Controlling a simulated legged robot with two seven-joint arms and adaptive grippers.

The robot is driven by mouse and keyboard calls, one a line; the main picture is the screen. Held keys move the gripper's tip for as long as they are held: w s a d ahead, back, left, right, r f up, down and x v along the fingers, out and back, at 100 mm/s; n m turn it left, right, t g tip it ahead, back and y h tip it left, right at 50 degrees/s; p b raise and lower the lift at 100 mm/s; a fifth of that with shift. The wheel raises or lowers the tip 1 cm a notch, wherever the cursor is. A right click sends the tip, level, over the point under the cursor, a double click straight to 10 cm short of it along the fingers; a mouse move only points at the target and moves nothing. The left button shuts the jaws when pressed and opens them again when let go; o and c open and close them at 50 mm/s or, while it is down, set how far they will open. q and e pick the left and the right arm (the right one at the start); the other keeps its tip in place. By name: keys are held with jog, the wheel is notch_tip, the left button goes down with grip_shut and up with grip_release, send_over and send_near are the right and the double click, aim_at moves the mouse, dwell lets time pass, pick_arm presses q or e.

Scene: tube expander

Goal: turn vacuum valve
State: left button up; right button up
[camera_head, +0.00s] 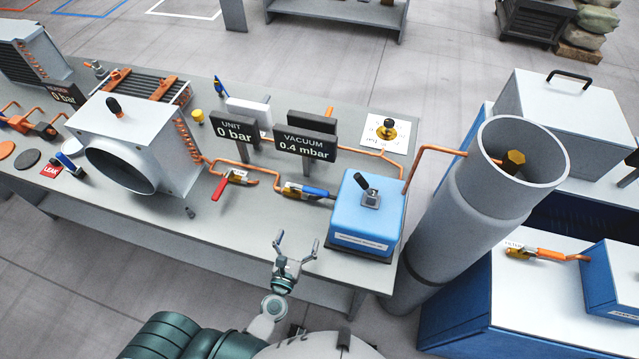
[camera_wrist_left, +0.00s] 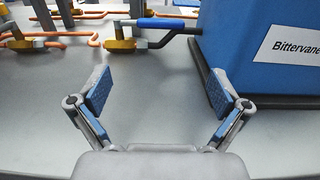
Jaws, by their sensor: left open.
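The valve with a blue handle (camera_head: 308,191) sits on the copper pipe between the vacuum display (camera_head: 306,146) and the blue pump box (camera_head: 368,215). In the left wrist view the blue handle (camera_wrist_left: 163,23) lies sideways at the top, just left of the blue box (camera_wrist_left: 255,50). The display reads VACUUM 0.4 mbar. My left gripper (camera_head: 297,243) is open and empty at the bench's front side, in front of the valve and left of the box. Its spread fingers (camera_wrist_left: 160,92) show in the wrist view, apart from the handle. My right gripper is not in view.
A red-handled valve (camera_head: 222,186) is left on the same pipe, near a UNIT 0 bar display (camera_head: 234,131). A white finned unit (camera_head: 140,140) stands further left. A tall grey cylinder (camera_head: 465,210) stands right of the bench. Bench surface in front of the valves is clear.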

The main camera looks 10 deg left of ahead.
pick_arm(q)
jog(key=p, duration=0.2)
send_near(315, 195)
jog(key=w, duration=1.1)
jog(key=shift+w+d+p, duration=0.1)
jog(key=shift+w+p, duration=0.05)
jog(key=shift+p, duration=0.2)
